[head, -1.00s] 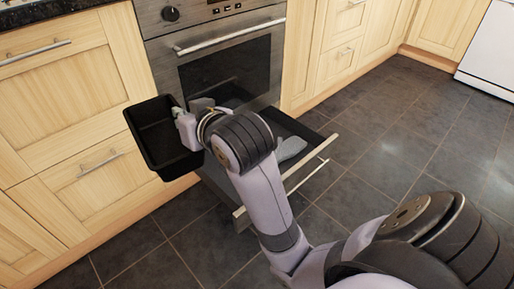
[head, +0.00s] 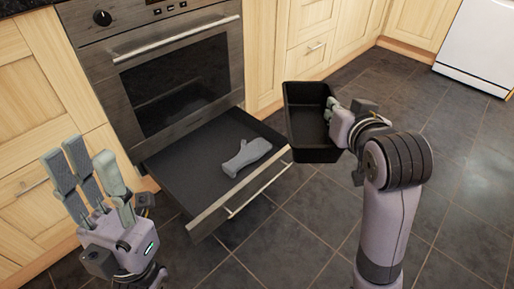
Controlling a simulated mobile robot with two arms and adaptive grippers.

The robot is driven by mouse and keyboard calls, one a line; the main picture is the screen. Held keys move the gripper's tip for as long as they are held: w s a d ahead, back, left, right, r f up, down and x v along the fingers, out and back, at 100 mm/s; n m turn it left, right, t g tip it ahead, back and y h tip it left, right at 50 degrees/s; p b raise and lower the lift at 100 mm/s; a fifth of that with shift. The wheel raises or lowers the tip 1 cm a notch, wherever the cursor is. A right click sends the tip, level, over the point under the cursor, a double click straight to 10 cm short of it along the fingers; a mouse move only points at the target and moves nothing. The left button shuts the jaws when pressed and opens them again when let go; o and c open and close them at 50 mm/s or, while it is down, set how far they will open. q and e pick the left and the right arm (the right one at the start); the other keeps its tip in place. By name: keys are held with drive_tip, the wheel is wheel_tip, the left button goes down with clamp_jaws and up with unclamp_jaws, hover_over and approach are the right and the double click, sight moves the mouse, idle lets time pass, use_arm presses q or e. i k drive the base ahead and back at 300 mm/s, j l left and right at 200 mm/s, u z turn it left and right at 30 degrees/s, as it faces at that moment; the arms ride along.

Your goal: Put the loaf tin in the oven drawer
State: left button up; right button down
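The black loaf tin (head: 306,99) is held upright in the air to the right of the open oven drawer. My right gripper (head: 336,112) is shut on the tin's right-hand wall; its fingertips are partly hidden by the tin and its own body. The oven drawer (head: 183,178) is pulled out below the oven door, with a grey oven mitt (head: 246,157) lying on its floor towards the right. My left gripper (head: 92,180) is raised at the lower left, fingers pointing up and spread apart, empty, left of the drawer.
The steel oven (head: 165,75) has its door closed, with a bar handle across it. The drawer's front panel and handle (head: 240,205) stick out over the dark tiled floor. Wooden cabinets (head: 40,110) flank the oven. A white appliance (head: 478,45) stands far right. Open floor lies in front.

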sight(206, 192)
drive_tip(key=i+l+z, duration=0.25)
drive_tip(key=l+z, duration=0.2)
drive_tip(key=i+l+z, duration=0.3)
drive_tip(key=z, duration=0.2)
drive_tip(key=i+l+z, duration=0.2)
drive_tip(key=i+z, duration=0.25)
drive_tip(key=i+l+u, duration=0.15)
drive_tip(key=i+u, duration=0.2)
drive_tip(key=i, duration=0.2)
drive_tip(key=i+u, duration=0.1)
drive_tip(key=u, duration=0.35)
drive_tip(key=i+u, duration=0.15)
drive_tip(key=u, duration=0.3)
drive_tip(key=i+l+u, duration=0.1)
drive_tip(key=u, duration=0.35)
drive_tip(key=l+u, duration=0.15)
drive_tip(key=u, duration=0.3)
drive_tip(key=i+u, duration=0.1)
drive_tip(key=u, duration=0.4)
drive_tip(key=l+u, duration=0.2)
drive_tip(key=u, duration=0.25)
drive_tip(key=i+l+u, duration=0.15)
drive_tip(key=u, duration=0.35)
drive_tip(key=l+u, duration=0.15)
drive_tip(key=u, duration=0.35)
drive_tip(key=l+u, duration=0.2)
drive_tip(key=u, duration=0.15)
drive_tip(key=i+l+u, duration=0.1)
drive_tip(key=l+u, duration=0.35)
drive_tip(key=u, duration=0.25)
